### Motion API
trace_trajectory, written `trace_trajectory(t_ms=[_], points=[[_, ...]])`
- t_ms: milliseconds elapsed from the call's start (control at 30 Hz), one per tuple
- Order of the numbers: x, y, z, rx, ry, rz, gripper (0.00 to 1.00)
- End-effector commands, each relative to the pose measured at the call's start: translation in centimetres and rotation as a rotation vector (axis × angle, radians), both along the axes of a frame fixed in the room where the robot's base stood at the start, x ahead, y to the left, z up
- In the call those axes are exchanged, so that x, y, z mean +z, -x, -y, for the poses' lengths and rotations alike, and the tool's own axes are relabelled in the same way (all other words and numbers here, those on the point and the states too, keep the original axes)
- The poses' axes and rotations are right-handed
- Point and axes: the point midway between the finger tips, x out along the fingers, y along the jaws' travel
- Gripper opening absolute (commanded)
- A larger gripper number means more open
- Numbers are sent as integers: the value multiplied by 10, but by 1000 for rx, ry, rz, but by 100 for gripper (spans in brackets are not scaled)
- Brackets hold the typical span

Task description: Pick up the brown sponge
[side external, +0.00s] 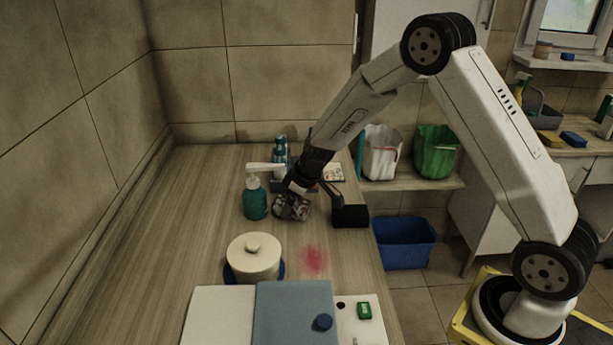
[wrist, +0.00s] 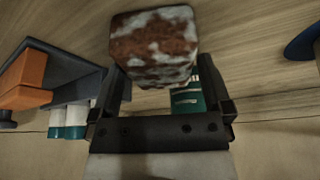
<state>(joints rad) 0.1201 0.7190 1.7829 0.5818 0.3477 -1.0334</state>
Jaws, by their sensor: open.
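A block mottled brown and white, which looks like the brown sponge (side external: 291,208), lies on the wooden counter beside the soap dispenser. In the wrist view the sponge (wrist: 154,42) is large at the top centre, just beyond and between my fingertips. My gripper (side external: 314,192) points down over the counter, close above the sponge's right side. In the wrist view my gripper (wrist: 164,92) has its two fingers apart with nothing clamped between them. I cannot tell whether a finger touches the sponge.
A teal soap dispenser (side external: 255,200) stands close left of the sponge. A black box (side external: 350,216) is to its right, near the counter edge. A cream lidded pot (side external: 253,257) stands nearer the camera. A grey tray with an orange block (wrist: 24,79) shows in the wrist view.

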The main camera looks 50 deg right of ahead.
Motion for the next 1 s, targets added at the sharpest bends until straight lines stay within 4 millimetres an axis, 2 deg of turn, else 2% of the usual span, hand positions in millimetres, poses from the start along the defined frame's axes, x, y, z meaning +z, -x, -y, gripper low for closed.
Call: trace_trajectory(t_ms=[133, 633, 800, 900, 1000], points=[[-5, -2, -1, 1, 1, 0, 100], [-6, -2, -1, 1, 1, 0, 100], [-6, -2, -1, 1, 1, 0, 46], [-6, -2, -1, 1, 1, 0, 18], [-6, -2, -1, 1, 1, 0, 18]])
